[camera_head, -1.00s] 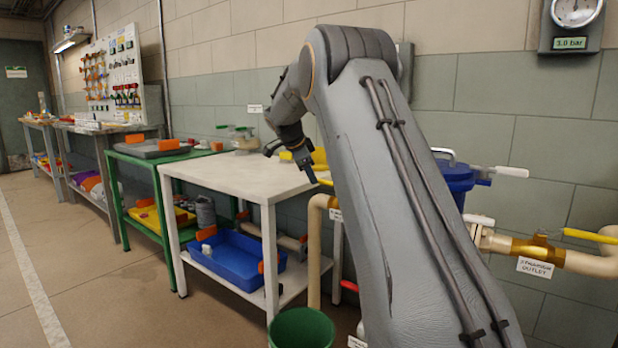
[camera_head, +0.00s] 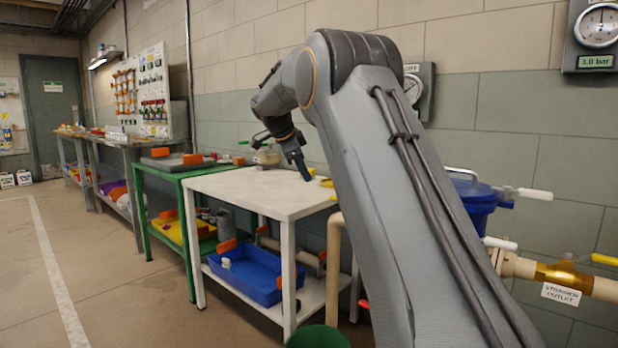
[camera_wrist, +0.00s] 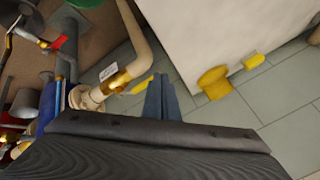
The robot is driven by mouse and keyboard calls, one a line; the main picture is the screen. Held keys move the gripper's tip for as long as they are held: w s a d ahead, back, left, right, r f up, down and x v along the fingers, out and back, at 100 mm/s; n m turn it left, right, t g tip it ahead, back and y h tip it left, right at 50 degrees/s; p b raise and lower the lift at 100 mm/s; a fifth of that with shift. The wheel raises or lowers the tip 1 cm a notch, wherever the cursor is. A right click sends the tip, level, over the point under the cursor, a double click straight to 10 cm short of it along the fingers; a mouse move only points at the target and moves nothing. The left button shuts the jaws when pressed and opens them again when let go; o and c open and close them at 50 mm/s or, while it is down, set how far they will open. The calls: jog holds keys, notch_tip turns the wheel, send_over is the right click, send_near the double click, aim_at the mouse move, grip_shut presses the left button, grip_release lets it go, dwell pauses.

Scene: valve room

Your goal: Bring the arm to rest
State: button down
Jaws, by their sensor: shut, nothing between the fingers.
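My gripper (camera_head: 301,166) is shut and empty. In the head view it hangs pointing down, above the right part of the white table (camera_head: 250,186); I cannot tell how far above. My arm rises in front of the camera and bends over at the top toward the table. In the wrist view the gripper's fingers (camera_wrist: 162,98) are together, with nothing between them, against the tiled wall and a beige pipe.
Yellow items (camera_head: 322,180) lie at the table's right end. A blue tray (camera_head: 250,274) is on its lower shelf. A green bin (camera_head: 318,338) stands in front. A blue strainer body (camera_head: 474,203) and a valved pipe (camera_head: 560,275) are at right. The floor at left is clear.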

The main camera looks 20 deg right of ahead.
jog(key=shift+a+f, duration=0.1)
dwell(0.3)
jog(key=s+a+f+n+y, duration=0.2)
jog(key=s+a+f+n, duration=0.25)
jog(key=s+a, duration=0.4)
jog(key=s+a+f+n+g+y, duration=0.1)
jog(key=s+a+f+n, duration=0.35)
jog(key=a, duration=0.65)
jog(key=s+a+f+n+y, duration=0.2)
jog(key=s+a+f+n, duration=0.25)
jog(key=s+a, duration=0.4)
jog(key=s+a+f+n+g+y, duration=0.15)
jog(key=s+f+n, duration=0.3)
jog(key=s, duration=0.65)
jog(key=s+a+f+n+g, duration=0.1)
jog(key=s+a+f+n, duration=0.3)
jog(key=s, duration=0.7)
jog(key=s+a+f+n+g, duration=0.1)
jog(key=s+a+f+n, duration=0.3)
jog(key=s, duration=0.7)
jog(key=d+r+m+p, duration=0.2)
jog(key=d+r+p, duration=0.9)
jog(key=r+p, duration=0.2)
jog(key=d+r+m+p, duration=0.3)
jog(key=d+r+p, duration=0.7)
jog(key=r+p, duration=0.4)
jog(key=shift+w+d, duration=0.15)
jog(key=shift+d, duration=0.2)
